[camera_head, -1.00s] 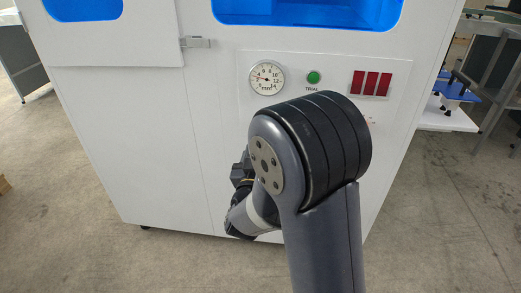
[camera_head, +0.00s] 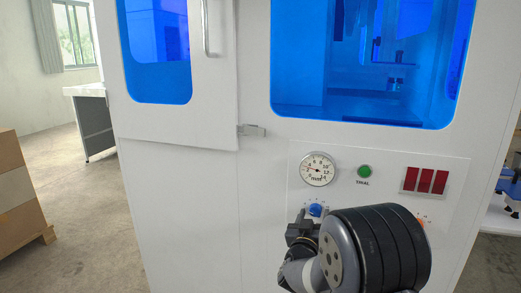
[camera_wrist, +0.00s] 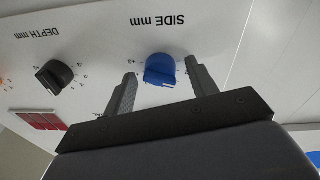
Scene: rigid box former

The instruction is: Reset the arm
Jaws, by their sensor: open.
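My gripper (camera_wrist: 162,78) is open in the wrist view, with its two fingers apart. The blue knob (camera_wrist: 158,68) marked SIDE mm shows between the fingertips; whether they touch it I cannot tell. In the head view my gripper (camera_head: 300,228) is small and dark, just below the blue knob (camera_head: 316,210) on the white machine's front panel. My arm's large dark joint hides part of the panel below and to the right.
A black DEPTH mm knob (camera_wrist: 58,75) sits left of the blue knob in the wrist view. The panel has a round gauge (camera_head: 318,169), a green button (camera_head: 364,171) and red displays (camera_head: 425,180). Stacked boxes (camera_head: 20,190) stand at left; floor between is clear.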

